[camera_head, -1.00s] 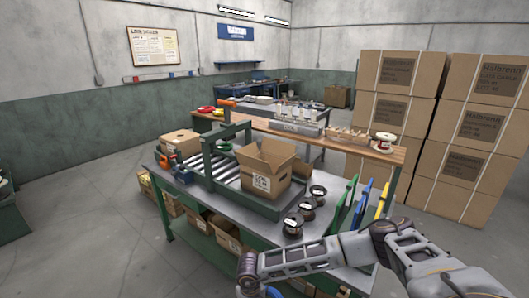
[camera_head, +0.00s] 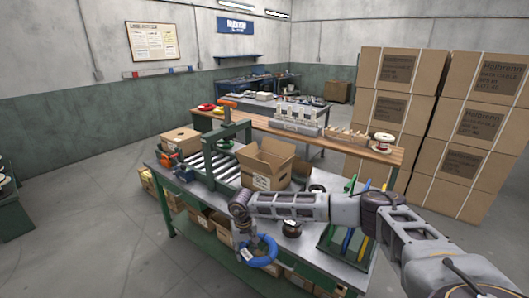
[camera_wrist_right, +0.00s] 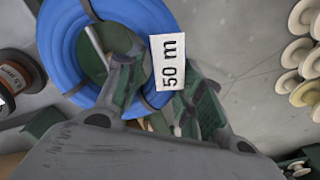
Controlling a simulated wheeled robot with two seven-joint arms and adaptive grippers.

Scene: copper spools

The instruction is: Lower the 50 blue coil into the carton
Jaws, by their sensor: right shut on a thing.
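The blue coil (camera_head: 275,252) hangs from my right gripper (camera_head: 250,239), in front of the bench's near edge. In the right wrist view the coil (camera_wrist_right: 62,45) fills the upper left and bears a white "50 m" tag (camera_wrist_right: 168,62). The green fingers of my right gripper (camera_wrist_right: 160,100) are shut on its ring. The open carton (camera_head: 278,157) stands on the bench, behind and above the coil in the picture, flaps up. The coil is apart from it, and my arm covers the carton's lower front. My left gripper is out of view.
A dark spool (camera_head: 291,230) stands on the bench below my forearm. A green rack (camera_head: 345,240) with coloured panels is partly behind my arm. The roller conveyor (camera_head: 222,172) and a closed box (camera_head: 181,140) are left of the carton. Large stacked cartons (camera_head: 395,110) stand at right.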

